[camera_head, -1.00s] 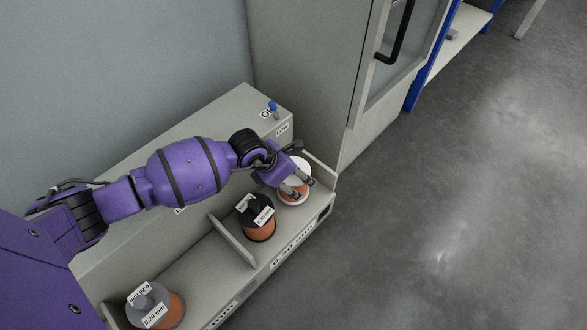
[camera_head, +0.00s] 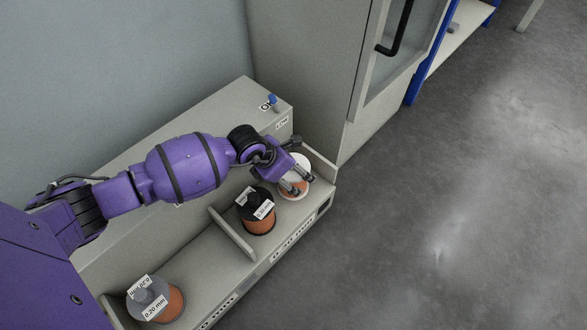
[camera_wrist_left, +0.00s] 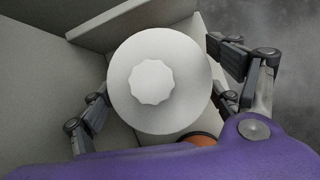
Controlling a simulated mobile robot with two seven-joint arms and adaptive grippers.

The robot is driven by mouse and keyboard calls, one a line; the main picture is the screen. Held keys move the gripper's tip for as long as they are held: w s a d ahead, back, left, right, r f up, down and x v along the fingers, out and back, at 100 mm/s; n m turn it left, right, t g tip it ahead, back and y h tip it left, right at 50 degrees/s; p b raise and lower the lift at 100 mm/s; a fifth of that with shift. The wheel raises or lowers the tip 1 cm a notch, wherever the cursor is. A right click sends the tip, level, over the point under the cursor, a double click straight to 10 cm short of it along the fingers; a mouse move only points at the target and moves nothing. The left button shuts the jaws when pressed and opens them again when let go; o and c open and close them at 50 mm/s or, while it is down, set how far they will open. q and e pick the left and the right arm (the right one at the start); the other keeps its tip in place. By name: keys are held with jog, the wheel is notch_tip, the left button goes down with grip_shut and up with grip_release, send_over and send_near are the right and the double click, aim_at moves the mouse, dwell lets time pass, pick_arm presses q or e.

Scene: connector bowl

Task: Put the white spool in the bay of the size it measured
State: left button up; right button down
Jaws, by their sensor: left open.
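The white spool (camera_head: 299,163), with white flanges and an orange-brown winding, stands at the far right end of the grey bay rack (camera_head: 233,237). It is in the same bay as a black-topped spool. My left gripper (camera_head: 300,182) is at the white spool, with its fingers around it. In the left wrist view, the spool's round white top (camera_wrist_left: 185,82) and knob sit between the open fingers of the left gripper (camera_wrist_left: 163,95). A gap shows at the right finger; contact at the left finger cannot be told. My right gripper is not in view.
The black-topped spool (camera_head: 259,222) stands just left of the white one. A low divider (camera_head: 233,234) separates it from the left bay, where a grey-topped spool (camera_head: 172,303) labelled 0.20 mm stands. A grey cabinet (camera_head: 313,70) rises behind the right end. Open floor lies at right.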

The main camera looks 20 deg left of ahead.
pick_arm(q)
jog(key=p+v, duration=0.5)
jog(key=v, duration=0.6)
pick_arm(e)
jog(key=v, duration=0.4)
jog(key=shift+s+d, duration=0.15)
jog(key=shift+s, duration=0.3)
pick_arm(q)
jog(key=shift+r, duration=0.15)
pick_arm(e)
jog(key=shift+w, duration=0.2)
